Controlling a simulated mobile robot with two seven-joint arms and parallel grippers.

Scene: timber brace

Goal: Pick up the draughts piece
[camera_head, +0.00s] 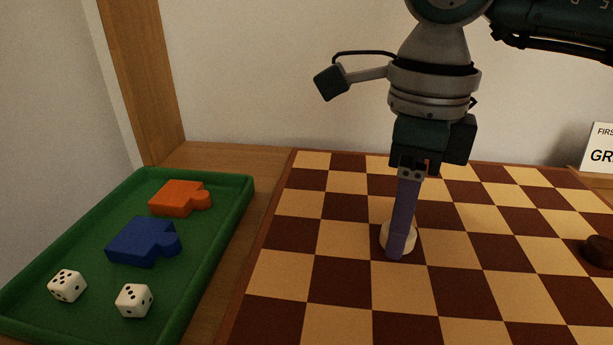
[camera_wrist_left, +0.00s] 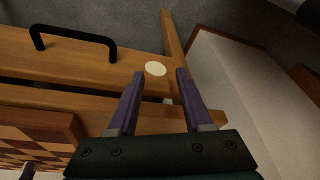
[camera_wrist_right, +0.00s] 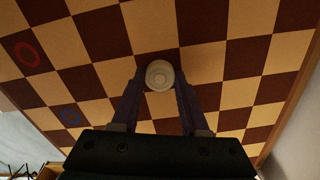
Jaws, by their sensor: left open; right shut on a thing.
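A cream round draughts piece (camera_head: 412,239) is at the chequered board (camera_head: 335,255), left of its middle in the head view. My right gripper (camera_head: 399,249) points down over it and is shut on it. In the right wrist view the piece (camera_wrist_right: 159,75) sits between the two purple fingertips. I cannot tell whether it touches the board or is just above it. My left gripper (camera_wrist_left: 161,74) shows only in the left wrist view, open and empty, over brown woodwork away from the piece.
A green tray (camera_head: 247,192) at the left holds an orange piece (camera_head: 178,198), a blue piece (camera_head: 143,241) and two white dice (camera_head: 67,286). A dark draughts piece (camera_head: 599,250) is at the right. A white sign (camera_head: 599,148) stands behind the board.

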